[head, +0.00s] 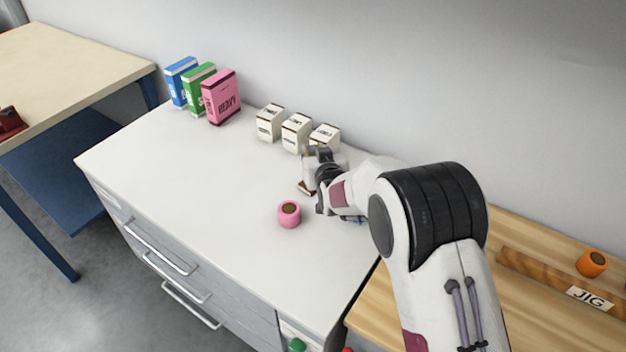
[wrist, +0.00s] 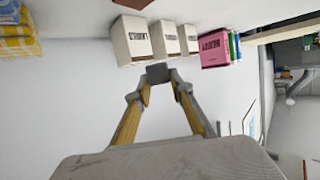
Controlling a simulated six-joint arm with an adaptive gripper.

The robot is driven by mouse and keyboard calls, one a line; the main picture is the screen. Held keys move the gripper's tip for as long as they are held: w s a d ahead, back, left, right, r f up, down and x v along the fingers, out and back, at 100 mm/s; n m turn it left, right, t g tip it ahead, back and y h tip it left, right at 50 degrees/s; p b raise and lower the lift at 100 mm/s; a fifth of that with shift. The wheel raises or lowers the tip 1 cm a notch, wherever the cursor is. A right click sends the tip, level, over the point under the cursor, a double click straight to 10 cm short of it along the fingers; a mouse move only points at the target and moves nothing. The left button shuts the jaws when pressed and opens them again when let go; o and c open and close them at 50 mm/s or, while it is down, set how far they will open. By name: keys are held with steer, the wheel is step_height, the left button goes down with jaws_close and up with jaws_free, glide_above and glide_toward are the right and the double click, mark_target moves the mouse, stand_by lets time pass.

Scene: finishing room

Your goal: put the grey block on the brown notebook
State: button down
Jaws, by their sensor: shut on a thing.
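My gripper (head: 313,170) is over the white cabinet top, close in front of the white cartons. In the wrist view its fingertips (wrist: 158,82) are closed on the grey block (wrist: 158,73), which looks like a small dark grey piece. In the head view the block is hard to tell apart from the dark gripper parts. A small brown edge (head: 305,188) shows just beside my gripper in the head view. I cannot tell whether it is the brown notebook; no notebook shows clearly in either view.
Three white cartons (head: 296,133) stand in a row near the wall, with pink (head: 222,97), green and blue boxes to their left. A pink roll (head: 289,214) stands in front of my gripper. The left part of the cabinet top (head: 190,165) is clear.

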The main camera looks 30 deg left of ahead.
steer(key=shift+f, duration=2.85)
steer(key=shift+f, duration=1.85)
steer(key=shift+f, duration=0.15)
steer(key=c, duration=1.8)
jaws_free()
steer(key=shift+o, duration=0.2)
steer(key=shift+s, duration=0.1)
steer(key=shift+v, duration=6)
steer(key=shift+d, duration=0.1)
